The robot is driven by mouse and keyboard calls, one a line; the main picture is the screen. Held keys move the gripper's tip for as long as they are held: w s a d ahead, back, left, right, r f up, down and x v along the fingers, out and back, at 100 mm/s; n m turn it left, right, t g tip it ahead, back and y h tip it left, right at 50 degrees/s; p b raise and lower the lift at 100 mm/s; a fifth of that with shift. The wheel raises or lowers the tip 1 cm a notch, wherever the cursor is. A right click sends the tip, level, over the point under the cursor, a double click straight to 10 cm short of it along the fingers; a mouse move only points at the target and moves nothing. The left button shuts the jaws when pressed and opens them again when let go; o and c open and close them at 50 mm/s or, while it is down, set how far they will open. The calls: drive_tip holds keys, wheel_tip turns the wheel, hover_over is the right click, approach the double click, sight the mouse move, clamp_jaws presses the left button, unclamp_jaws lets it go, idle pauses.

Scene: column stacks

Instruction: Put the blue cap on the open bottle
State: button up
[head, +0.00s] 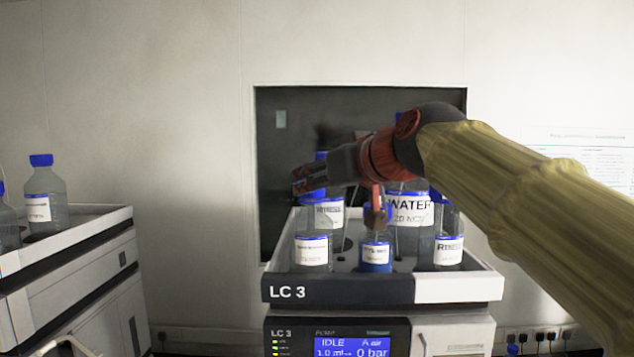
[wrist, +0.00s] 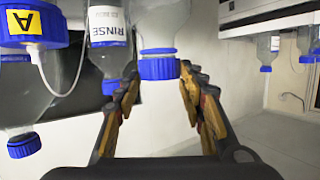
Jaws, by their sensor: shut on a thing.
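My gripper (head: 300,182) reaches in from the right, above the front left bottle (head: 311,250) of the LC 3 tray. In the wrist view, which is upside down, my gripper (wrist: 160,82) is shut on the blue cap (wrist: 158,68). The cap is lined up with the neck of a clear bottle (wrist: 160,22) that has a thin blue ring. I cannot tell whether the cap is seated on the neck or just over it.
Behind stands a RINSE bottle (wrist: 107,25) with a blue cap. A tubed cap with a yellow A label (wrist: 24,22) is close by. The tray (head: 380,290) also holds a WATER bottle (head: 410,208) and a small blue bottle (head: 376,256). Another stack (head: 70,270) with bottles stands left.

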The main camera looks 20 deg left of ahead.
idle(0.3)
drive_tip(key=o, duration=0.8)
drive_tip(key=shift+o, duration=0.3)
drive_tip(key=v, duration=1.2)
